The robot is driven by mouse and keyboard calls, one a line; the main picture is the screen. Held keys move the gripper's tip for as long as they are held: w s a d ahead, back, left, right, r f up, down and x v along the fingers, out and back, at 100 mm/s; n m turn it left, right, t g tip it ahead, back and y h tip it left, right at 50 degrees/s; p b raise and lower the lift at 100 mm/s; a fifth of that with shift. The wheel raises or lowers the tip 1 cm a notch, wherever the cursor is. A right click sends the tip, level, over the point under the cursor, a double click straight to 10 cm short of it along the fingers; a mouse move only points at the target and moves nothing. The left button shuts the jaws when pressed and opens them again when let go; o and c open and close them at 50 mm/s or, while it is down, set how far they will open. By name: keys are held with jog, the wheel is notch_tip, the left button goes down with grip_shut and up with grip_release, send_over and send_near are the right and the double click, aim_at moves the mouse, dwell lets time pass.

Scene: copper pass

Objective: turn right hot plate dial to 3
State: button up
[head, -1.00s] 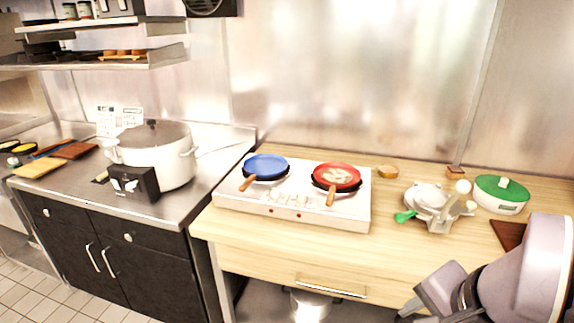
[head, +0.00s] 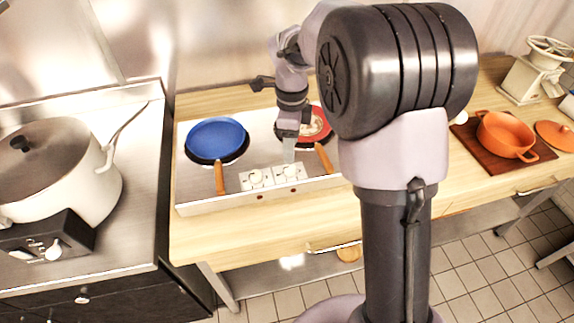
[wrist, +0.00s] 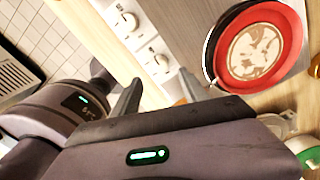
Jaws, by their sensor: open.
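The white two-plate hot plate (head: 200,203) stands on the wooden counter, with two white dials on its front panel. The right dial (head: 289,171) is on the side of the red pan (head: 318,122); the left dial (head: 255,179) is on the side of the blue pan (head: 215,137). My gripper (head: 289,152) points down just above and behind the right dial. In the wrist view, the right dial (wrist: 160,60) appears between the open fingertips (wrist: 160,78), with the left dial (wrist: 127,22) farther off. I cannot tell whether a finger touches it, nor read its setting.
Both pans have wooden handles pointing forward; the red pan's handle (head: 323,158) is close right of my gripper. A big pot (head: 60,170) stands on the left counter. An orange pot (head: 505,135) sits on a board at right. My arm hides part of the counter.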

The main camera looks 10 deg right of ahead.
aim_at(290, 169)
notch_tip(290, 169, down, 8)
jog(key=shift+r+b, duration=0.2)
jog(key=shift+b, duration=0.7)
jog(key=shift+a, duration=0.1)
jog(key=shift+c, duration=0.2)
grip_shut()
